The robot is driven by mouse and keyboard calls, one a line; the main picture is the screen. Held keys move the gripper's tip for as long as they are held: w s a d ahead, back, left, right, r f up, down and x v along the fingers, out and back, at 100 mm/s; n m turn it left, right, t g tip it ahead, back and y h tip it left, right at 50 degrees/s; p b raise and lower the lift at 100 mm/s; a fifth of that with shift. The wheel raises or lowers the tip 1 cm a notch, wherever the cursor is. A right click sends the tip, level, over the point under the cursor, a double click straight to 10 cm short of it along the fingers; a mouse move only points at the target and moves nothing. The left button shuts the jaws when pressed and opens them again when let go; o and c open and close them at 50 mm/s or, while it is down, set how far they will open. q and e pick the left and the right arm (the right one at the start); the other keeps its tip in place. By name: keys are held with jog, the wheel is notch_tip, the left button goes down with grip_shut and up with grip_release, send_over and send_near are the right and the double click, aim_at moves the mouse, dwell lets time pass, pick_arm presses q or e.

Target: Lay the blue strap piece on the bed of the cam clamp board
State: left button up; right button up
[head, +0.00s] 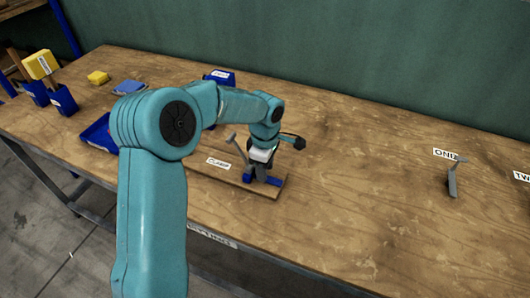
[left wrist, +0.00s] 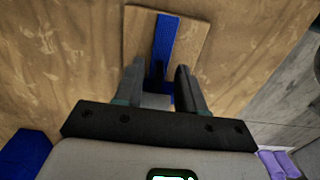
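The cam clamp board (head: 215,174) is a flat wooden board with a "CLAMP" label, near the front edge of the bench. A grey lever (head: 235,145) stands up from it. The blue strap piece (head: 276,181) shows on both sides of my left gripper (head: 259,174), across the board's right end. In the left wrist view the strap (left wrist: 166,38) runs along the board (left wrist: 194,42) and between my left gripper's fingers (left wrist: 158,75). The fingers stand apart, with a gap wider than the strap. The clamp's middle is mostly hidden by the gripper. My right gripper is out of view.
A blue tray (head: 99,133), a yellow block (head: 98,77) and a blue flat item (head: 129,87) are at the left. A blue bin (head: 221,76) stands behind the arm. A grey lever piece (head: 452,180) is at the right. The bench between is clear.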

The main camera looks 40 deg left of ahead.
pick_arm(q)
notch_tip(320, 180, up, 16)
jog(key=shift+f, duration=0.15)
jog(key=shift+d, duration=0.1)
